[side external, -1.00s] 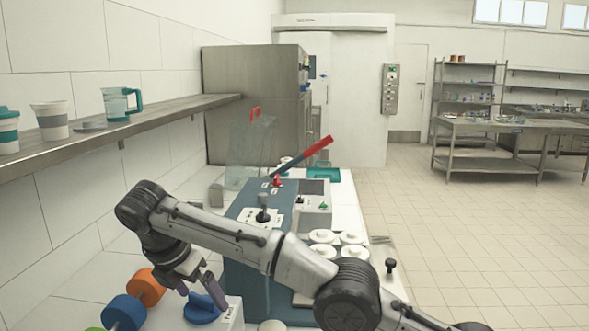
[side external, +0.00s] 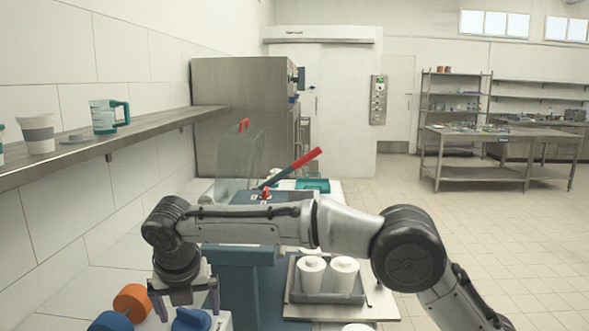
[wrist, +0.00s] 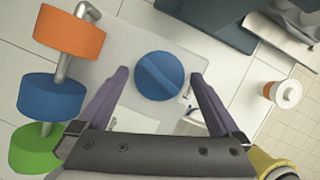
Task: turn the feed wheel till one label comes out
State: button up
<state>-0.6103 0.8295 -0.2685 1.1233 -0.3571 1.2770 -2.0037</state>
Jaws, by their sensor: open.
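The feed wheel appears to be the blue round knob (wrist: 150,88) with a raised ridge across its top. It sits on a pale box (wrist: 112,62) and also shows low in the side view (side external: 190,321). My gripper (wrist: 160,74) is open and empty. In the wrist view its two fingers lie to the left and right of the knob, with gaps on both sides. In the side view my gripper (side external: 185,305) points down above the knob; the exact height gap is unclear. I see no label coming out; the outlet cannot be made out.
Orange (wrist: 68,32), blue (wrist: 50,97) and green (wrist: 38,150) rolls hang on a metal rod left of the knob. A shelf (side external: 90,147) runs along the left wall.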

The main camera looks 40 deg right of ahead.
jog(key=v, duration=1.4)
jog(key=s+d+r+m, duration=0.2)
jog(key=d+r, duration=0.4)
jog(key=d, duration=0.3)
jog(key=s+d+r+m, duration=0.1)
jog(key=s+d+r, duration=0.2)
jog(key=d+r, duration=0.3)
jog(key=shift+d+m+t, duration=0.4)
jog(key=shift+d, duration=1.3)
jog(key=shift+s, duration=0.1)
jog(key=shift+c, duration=0.2)
